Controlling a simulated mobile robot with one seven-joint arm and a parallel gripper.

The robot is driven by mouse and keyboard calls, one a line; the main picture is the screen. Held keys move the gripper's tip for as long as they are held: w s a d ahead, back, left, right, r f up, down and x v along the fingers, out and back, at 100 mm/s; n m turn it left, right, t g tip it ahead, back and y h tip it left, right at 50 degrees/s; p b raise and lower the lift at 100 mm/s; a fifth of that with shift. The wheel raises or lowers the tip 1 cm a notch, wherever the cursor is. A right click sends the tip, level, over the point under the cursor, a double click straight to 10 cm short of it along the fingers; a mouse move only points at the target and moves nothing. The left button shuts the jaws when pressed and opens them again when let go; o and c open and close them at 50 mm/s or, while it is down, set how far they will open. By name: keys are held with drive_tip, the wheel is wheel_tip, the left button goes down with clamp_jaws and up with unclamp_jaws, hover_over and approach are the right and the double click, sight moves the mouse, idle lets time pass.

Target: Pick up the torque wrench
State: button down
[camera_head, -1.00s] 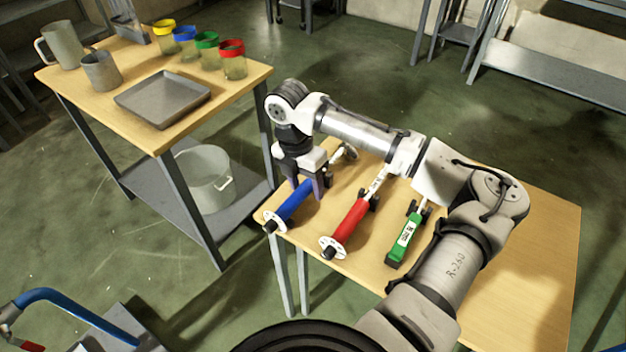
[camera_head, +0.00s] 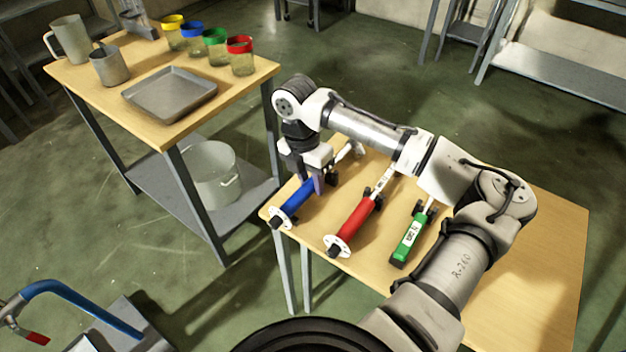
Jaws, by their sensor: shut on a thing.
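Three long-handled tools lie side by side on the near wooden table: one with a blue handle (camera_head: 292,205), one with a red handle (camera_head: 354,223) and one with a green handle and a white label (camera_head: 407,241). The pictures do not clearly mark which is the torque wrench. My gripper (camera_head: 312,186) points down at the blue-handled tool and is shut on it, near the far end of the blue grip. The fingers partly hide its shaft. The tool still lies along the table, its round end flange near the left edge.
The near table (camera_head: 520,270) is bare on the right, beside my arm. A second table (camera_head: 85,85) at the left holds a metal tray (camera_head: 170,94), metal jugs and several jars with coloured rims. A large pot (camera_head: 212,172) stands on its lower shelf. Floor separates the tables.

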wheel_tip(320, 180, up, 20)
idle(0.5)
drive_tip(key=shift+f, duration=0.1)
drive_tip(key=c, duration=1.7)
unclamp_jaws()
clamp_jaws()
drive_tip(key=shift+w+f, duration=0.1)
